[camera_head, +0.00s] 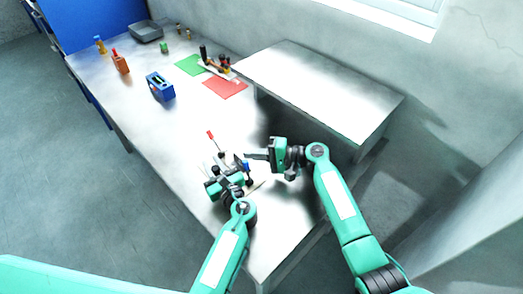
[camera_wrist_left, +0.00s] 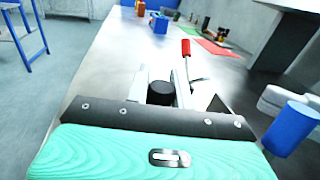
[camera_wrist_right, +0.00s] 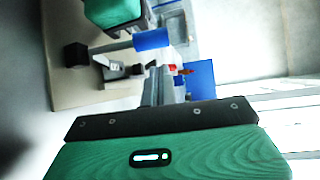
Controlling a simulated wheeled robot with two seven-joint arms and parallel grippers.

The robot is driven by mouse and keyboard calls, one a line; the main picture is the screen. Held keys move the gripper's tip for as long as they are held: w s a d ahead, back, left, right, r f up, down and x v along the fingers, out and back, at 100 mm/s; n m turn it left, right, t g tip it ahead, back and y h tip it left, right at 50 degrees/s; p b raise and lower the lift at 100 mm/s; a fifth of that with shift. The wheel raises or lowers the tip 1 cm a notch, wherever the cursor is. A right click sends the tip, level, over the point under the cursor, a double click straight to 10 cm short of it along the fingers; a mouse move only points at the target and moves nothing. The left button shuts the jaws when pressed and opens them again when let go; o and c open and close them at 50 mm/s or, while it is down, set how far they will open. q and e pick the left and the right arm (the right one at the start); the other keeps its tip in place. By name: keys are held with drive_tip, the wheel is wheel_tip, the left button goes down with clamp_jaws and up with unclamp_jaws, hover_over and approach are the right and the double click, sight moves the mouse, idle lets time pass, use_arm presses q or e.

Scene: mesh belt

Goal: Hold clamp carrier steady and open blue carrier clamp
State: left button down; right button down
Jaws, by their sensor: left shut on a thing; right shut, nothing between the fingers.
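The clamp carrier (camera_head: 257,185) stands near the front of the long table, partly hidden by my left gripper. My left gripper (camera_wrist_left: 161,85) is shut on the carrier, around a black part. My right gripper (camera_head: 247,156) is shut and empty. Its tips are close to the blue handle (camera_wrist_right: 152,39); contact is unclear.
A raised grey platform (camera_head: 320,85) stands to the right. Farther along the table are a blue box (camera_head: 159,88), an orange bottle (camera_head: 121,63), a green mat (camera_head: 186,66), a red mat (camera_head: 226,88) and a grey tray (camera_head: 146,33). The middle of the table is clear.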

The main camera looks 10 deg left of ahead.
use_arm(q)
drive_tip(key=shift+s+d, duration=0.1)
use_arm(e)
drive_tip(key=shift+s+d+r, duration=0.15)
drive_tip(key=shift+s+d, duration=0.1)
drive_tip(key=shift+s, duration=0.9)
drive_tip(key=shift+s+d+r+n+y, duration=0.1)
drive_tip(key=shift+s+d+n+y, duration=0.25)
drive_tip(key=shift+y, duration=0.25)
drive_tip(key=shift+s+d+n+y, duration=0.2)
drive_tip(key=shift+d+n+y, duration=0.15)
drive_tip(key=shift+n+y, duration=0.15)
drive_tip(key=shift+s+d, duration=0.3)
drive_tip(key=shift+d, duration=0.05)
drive_tip(key=shift+s+d+f, duration=0.75)
drive_tip(key=shift+s+d, duration=0.2)
drive_tip(key=shift+d, duration=0.05)
drive_tip(key=shift+s+d+f, duration=0.35)
drive_tip(key=shift+d+f, duration=0.1)
drive_tip(key=shift+f, duration=0.15)
drive_tip(key=shift+d+f, duration=0.1)
drive_tip(key=shift+f, duration=0.05)
drive_tip(key=shift+s, duration=0.1)
